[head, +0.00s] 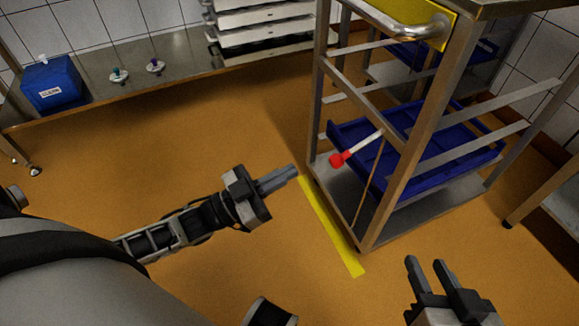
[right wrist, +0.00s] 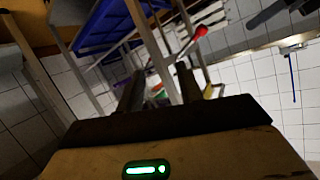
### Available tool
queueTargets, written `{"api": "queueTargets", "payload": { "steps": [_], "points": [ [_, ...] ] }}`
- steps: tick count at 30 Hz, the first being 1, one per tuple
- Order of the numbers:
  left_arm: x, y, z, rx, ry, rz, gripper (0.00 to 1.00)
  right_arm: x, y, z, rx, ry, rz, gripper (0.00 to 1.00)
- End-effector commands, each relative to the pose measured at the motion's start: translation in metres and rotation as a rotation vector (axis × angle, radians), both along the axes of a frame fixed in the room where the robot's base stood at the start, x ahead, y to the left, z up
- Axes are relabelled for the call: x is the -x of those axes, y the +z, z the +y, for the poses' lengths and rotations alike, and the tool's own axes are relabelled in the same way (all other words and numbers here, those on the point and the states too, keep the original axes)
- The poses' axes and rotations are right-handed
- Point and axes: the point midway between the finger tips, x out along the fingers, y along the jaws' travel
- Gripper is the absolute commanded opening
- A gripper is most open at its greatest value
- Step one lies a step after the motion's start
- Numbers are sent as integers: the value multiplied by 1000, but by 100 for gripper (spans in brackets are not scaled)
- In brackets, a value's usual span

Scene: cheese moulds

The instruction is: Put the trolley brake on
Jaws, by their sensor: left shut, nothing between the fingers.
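The trolley (head: 434,97) is a metal frame at the right of the head view, with a blue tray (head: 455,171) on a low level. A brake lever with a red knob (head: 338,160) and pale shaft sticks out from its near left side, angled down to the left. The red knob also shows in the right wrist view (right wrist: 200,32), beyond the fingers. My left gripper (head: 290,174) is shut and empty, left of the knob and apart from it. My right gripper (head: 425,266) is open and empty, in front of the trolley and apart from it.
A yellow floor line (head: 331,227) runs along the trolley's left side. A steel bench (head: 130,62) at the back left holds a blue box (head: 53,84) and two small knobbed items. Stacked trays (head: 262,20) stand behind. Orange floor (head: 130,160) is clear at left.

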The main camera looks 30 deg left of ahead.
Motion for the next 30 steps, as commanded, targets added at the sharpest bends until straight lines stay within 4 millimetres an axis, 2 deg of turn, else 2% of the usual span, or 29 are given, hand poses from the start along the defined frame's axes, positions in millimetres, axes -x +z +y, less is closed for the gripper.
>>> {"api": "queueTargets", "payload": {
  "steps": [10, 12, 19, 30],
  "points": [
    [-59, 20, -43, 4, -1, -6, 0, 0, 4, 3, -31, 1, -50, 36],
    [-65, 3, -44, 1, 2, 1, 0, 1, 6, 5, -63, 5, -63, 36],
    [-75, -14, -48, 2, 1, 1, 0, -1, 13, 10, -135, 6, -73, 36],
    [-76, -15, -49, 2, 0, 1, 0, -1, 14, 10, -145, 6, -72, 36]
  ]
}}
